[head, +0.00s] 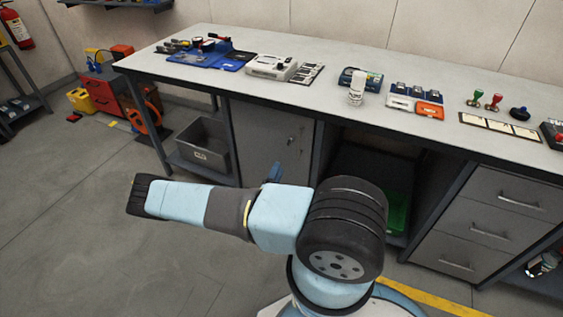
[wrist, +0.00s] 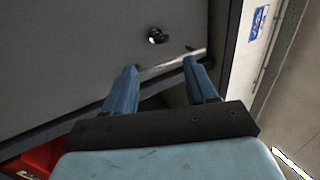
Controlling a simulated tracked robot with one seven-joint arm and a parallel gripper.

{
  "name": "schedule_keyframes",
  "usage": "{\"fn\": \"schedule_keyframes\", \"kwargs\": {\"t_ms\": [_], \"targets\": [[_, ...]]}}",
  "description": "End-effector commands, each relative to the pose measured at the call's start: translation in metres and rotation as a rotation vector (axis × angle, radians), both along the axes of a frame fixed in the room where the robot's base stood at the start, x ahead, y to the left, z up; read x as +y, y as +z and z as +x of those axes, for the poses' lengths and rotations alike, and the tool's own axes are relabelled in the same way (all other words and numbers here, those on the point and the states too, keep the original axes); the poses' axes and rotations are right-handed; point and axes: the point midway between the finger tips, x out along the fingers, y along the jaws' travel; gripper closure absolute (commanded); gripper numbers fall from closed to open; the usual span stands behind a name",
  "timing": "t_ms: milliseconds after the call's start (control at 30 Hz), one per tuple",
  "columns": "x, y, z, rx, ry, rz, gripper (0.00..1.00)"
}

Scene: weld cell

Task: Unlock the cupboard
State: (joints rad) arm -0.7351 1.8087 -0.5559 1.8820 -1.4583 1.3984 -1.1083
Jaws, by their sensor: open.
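The grey cupboard door (head: 265,135) is closed under the workbench, left of the open bay. A small dark lock or key piece (head: 291,140) sits near its right edge. In the wrist view the door (wrist: 70,60) fills the upper left, with the dark lock piece (wrist: 157,36) on it; whether a key is in it is unclear. A shiny metal bar (wrist: 172,63) lies just beyond my fingertips. My gripper (wrist: 161,66) is open, its two blue fingers apart, with nothing visibly held. In the head view a blue finger (head: 274,172) shows in front of the door.
The workbench top (head: 310,95) carries tools, trays and stamps. A grey bin (head: 203,147) stands on the shelf left of the cupboard. Drawers (head: 500,215) are at the right. A green crate (head: 397,212) sits in the open bay. The floor (head: 60,220) at left is clear.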

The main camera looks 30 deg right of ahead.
Motion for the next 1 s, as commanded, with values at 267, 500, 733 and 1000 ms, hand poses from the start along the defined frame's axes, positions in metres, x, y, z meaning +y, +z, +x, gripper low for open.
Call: {"fn": "schedule_keyframes", "kwargs": {"t_ms": [267, 500, 733, 1000], "targets": [[0.016, -0.01, -0.013, 0.0, 0.0, 0.0, 0.43], [0.017, -0.011, -0.014, 0.0, 0.0, 0.0, 0.43], [0.017, -0.011, -0.014, 0.001, 0.0, 0.001, 0.43], [0.02, 0.004, -0.011, -0.061, -0.043, 0.062, 0.43]]}}
